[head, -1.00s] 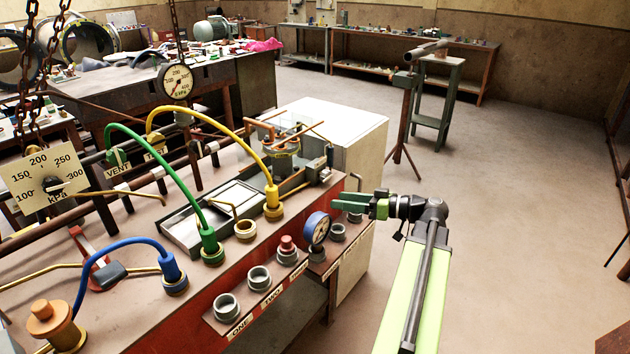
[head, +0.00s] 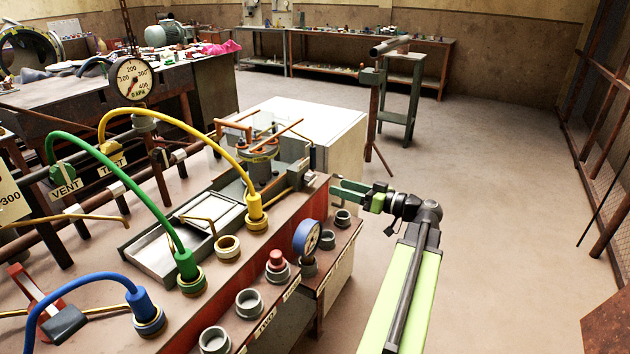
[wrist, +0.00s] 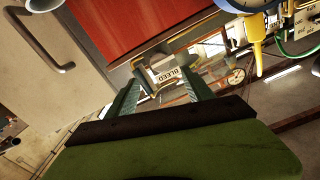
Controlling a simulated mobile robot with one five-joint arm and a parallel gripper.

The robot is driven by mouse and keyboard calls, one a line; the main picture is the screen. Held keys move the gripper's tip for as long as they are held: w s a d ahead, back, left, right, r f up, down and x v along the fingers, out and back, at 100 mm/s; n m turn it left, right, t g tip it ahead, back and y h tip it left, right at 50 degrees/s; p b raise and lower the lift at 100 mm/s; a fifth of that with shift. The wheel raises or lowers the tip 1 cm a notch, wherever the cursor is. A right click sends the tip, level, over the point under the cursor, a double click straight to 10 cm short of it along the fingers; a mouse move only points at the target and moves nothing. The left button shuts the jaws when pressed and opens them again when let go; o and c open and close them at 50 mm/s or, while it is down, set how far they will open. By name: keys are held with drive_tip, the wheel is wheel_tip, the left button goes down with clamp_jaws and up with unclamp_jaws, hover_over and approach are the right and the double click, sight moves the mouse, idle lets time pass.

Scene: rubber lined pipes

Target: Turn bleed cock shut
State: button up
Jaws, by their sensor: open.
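In the wrist view a plate lettered BLEED (wrist: 166,75) shows between my fingers, with a grey and brassy fitting (wrist: 152,63) right beside it. This looks like the bleed cock; its handle and angle are too small to tell. In the head view a small grey fitting (head: 300,176) stands at the bench's right end, but I cannot tell whether it is the cock. My gripper (head: 334,190) is open and empty near that end of the bench. In the wrist view its two green fingers (wrist: 160,90) are spread apart; contact with the fitting cannot be told.
The red-fronted bench (head: 285,240) carries a blue gauge (head: 306,237), several grey sockets, and yellow, green and blue hoses. A white cabinet (head: 335,130) stands behind its right end. A pipe stand (head: 373,120) is farther back.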

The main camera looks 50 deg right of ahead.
sight(314, 179)
drive_tip(key=x, duration=0.9)
drive_tip(key=shift+w+a, duration=0.1)
drive_tip(key=shift+w, duration=0.15)
clamp_jaws()
